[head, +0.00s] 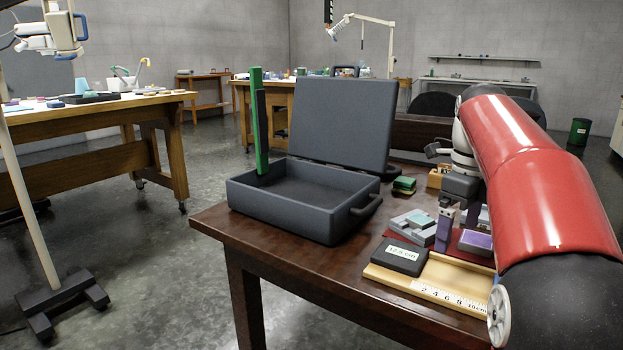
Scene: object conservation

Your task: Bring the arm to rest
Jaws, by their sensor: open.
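My arm with its red sleeve (535,185) reaches in from the right side of the head view and bends down over the right part of the dark wooden table. My gripper (458,226) points down there, low over several small blocks. Its fingers are apart, and I see nothing held between them. The fingertips are partly lost among the blocks behind the wooden ruler tray, so I cannot tell whether they touch anything.
A labelled black block (400,257) lies by the ruler tray (455,303). Grey blocks (409,227) and a purple-topped block (476,241) crowd near my gripper.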

